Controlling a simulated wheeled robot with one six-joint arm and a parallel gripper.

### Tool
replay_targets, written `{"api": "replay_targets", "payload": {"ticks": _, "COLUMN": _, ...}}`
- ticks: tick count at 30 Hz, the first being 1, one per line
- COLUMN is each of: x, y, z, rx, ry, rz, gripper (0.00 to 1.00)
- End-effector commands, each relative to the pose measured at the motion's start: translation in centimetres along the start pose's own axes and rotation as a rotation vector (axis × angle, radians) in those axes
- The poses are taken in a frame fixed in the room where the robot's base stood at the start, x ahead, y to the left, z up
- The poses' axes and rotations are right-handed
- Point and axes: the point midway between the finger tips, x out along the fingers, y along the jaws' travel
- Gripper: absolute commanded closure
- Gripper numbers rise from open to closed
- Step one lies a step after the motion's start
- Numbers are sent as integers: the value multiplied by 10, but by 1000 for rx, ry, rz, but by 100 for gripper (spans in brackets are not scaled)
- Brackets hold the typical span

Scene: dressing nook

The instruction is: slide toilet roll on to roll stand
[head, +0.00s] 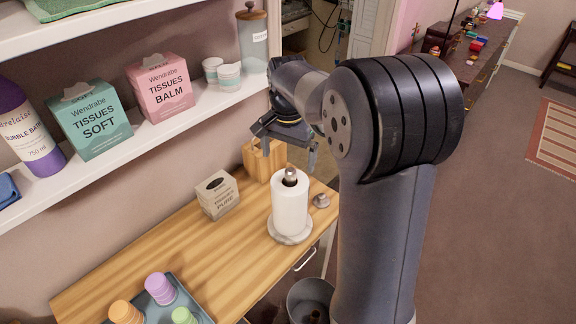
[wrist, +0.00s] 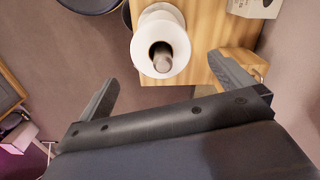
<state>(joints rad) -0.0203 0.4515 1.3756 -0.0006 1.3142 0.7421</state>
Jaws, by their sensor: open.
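The white toilet roll (head: 290,208) stands upright around the post of the roll stand. The stand's pale round base (head: 290,237) shows below the roll, and its metal post tip (head: 290,175) pokes out at the top. In the wrist view the roll (wrist: 146,30) is seen from above, with the post tip (wrist: 161,62) inside its core. My gripper (head: 285,140) is above and behind the roll, apart from it. In the wrist view my gripper (wrist: 165,84) is open and empty, its fingers spread wide. Whether the roll touches the base is hard to tell.
On the wooden counter (head: 165,250) are a tissue box (head: 217,196), a wooden block (head: 264,160), a small grey knob (head: 321,200) and a tray of coloured cups (head: 165,300). A shelf (head: 110,155) with boxes and jars runs along the left wall. A bin (head: 308,296) stands below.

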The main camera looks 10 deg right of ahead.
Motion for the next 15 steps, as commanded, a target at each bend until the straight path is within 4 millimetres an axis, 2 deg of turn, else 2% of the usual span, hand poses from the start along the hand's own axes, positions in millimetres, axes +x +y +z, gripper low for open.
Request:
{"api": "replay_targets", "payload": {"ticks": 1, "x": -11, "y": -1, "z": -1, "rx": 0, "ry": 3, "rz": -3, "gripper": 0}}
{"api": "replay_targets", "payload": {"ticks": 6, "x": -38, "y": 0, "z": 0, "rx": 0, "ry": 2, "rz": -2, "gripper": 0}}
{"api": "replay_targets", "payload": {"ticks": 10, "x": -48, "y": 0, "z": 0, "rx": 0, "ry": 0, "rz": 0, "gripper": 0}}
{"api": "replay_targets", "payload": {"ticks": 15, "x": -51, "y": 0, "z": 0, "rx": 0, "ry": -1, "rz": 1, "gripper": 0}}
